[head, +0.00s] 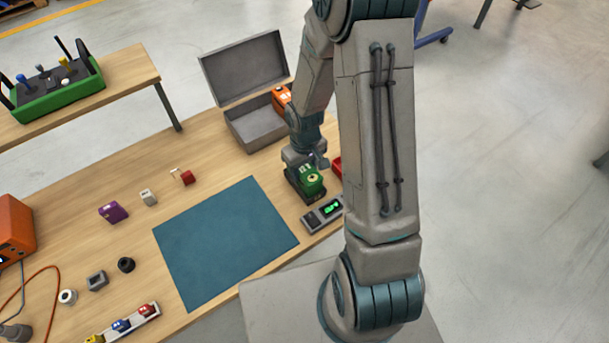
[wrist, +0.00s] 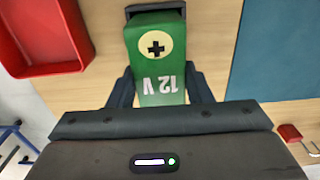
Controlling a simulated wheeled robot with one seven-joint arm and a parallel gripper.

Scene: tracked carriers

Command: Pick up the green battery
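The green battery (head: 311,181), with a cream plus badge and "12 V" marking, is near the table's right side. It is upright in or on a dark base (head: 292,187). My gripper (head: 312,163) is over it. In the wrist view the battery (wrist: 156,62) is between the two fingers of my gripper (wrist: 161,70), one close along each side. I cannot tell whether the fingers touch it. The lower part of the battery is hidden.
A red tray (wrist: 42,35) is beside the battery. A grey meter (head: 323,215) with a green display is in front of it, and a blue mat (head: 222,245) to its left. An open grey case (head: 247,125) with an orange item (head: 282,98) stands behind.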

